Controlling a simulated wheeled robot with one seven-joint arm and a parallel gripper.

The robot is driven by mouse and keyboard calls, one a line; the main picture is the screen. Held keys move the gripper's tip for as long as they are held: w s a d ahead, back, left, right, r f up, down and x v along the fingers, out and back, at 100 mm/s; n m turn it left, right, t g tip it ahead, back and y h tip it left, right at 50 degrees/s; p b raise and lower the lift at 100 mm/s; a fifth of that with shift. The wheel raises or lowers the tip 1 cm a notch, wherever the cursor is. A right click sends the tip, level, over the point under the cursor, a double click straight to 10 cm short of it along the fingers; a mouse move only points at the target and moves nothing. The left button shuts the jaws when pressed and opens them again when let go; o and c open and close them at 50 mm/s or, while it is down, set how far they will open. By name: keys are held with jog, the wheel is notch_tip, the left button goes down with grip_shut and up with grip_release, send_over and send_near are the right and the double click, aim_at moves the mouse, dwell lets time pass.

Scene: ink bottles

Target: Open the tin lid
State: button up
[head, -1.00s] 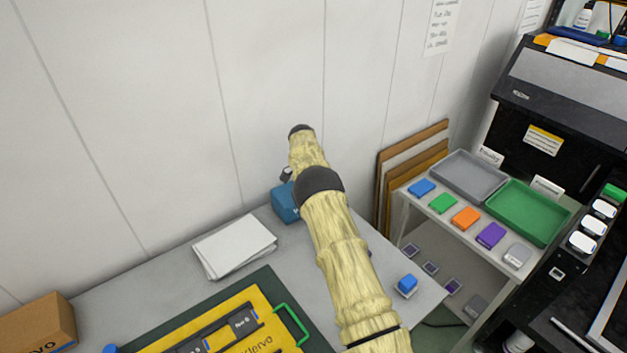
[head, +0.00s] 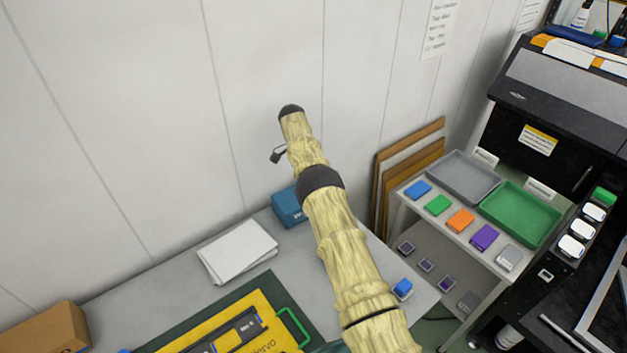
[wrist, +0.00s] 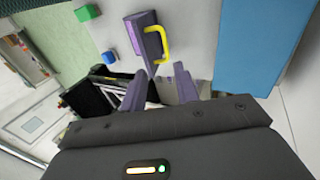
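No tin or lid is clearly recognisable. A blue box (head: 288,206) stands on the table by the wall in the head view, partly behind my arm; I cannot tell if it is the tin. A large flat blue surface (wrist: 258,45) fills the right of the wrist view, perhaps the same box. My gripper (wrist: 162,70) is open in the wrist view, with two purple fingers apart and nothing seen between them. Beyond the fingertips lies a dark purple block (wrist: 142,35) with a yellow handle (wrist: 160,42). My fingers are hidden in the head view.
White papers (head: 238,251) and a yellow case (head: 205,331) on a dark green mat lie left of my arm. A small blue-topped bottle (head: 402,289) is at the table's right. A shelf with coloured blocks, a grey tray (head: 463,177) and a green tray (head: 520,214) stands right.

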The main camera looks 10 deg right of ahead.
jog(key=shift+c, duration=0.2)
jog(key=c, duration=0.4)
jog(key=shift+a+f, duration=0.1)
jog(key=shift+f, duration=0.25)
grip_shut()
jog(key=s+a+f+n+t+h+b, duration=0.2)
jog(key=a+f+n+t+h+b, duration=0.1)
jog(key=n, duration=0.5)
jog(key=s+a+f+n+t+h+b, duration=0.3)
jog(key=f+n+t+h+b, duration=0.1)
jog(key=n, duration=0.5)
jog(key=s+a+f+n+t+h+b, duration=0.3)
jog(key=a+f+n+t+b, duration=0.1)
jog(key=n+t, duration=0.4)
jog(key=shift+s+f+h+b, duration=0.15)
jog(key=shift+f+h+b, duration=0.15)
jog(key=shift+f+b, duration=0.8)
jog(key=shift+s+a+r+n+t, duration=0.1)
jog(key=shift+s+n+t, duration=0.1)
jog(key=shift+n, duration=0.15)
jog(key=shift+s+a+r+n+t, duration=0.1)
jog(key=shift+n+t, duration=0.1)
jog(key=shift+n, duration=0.15)
jog(key=shift+w, duration=0.1)
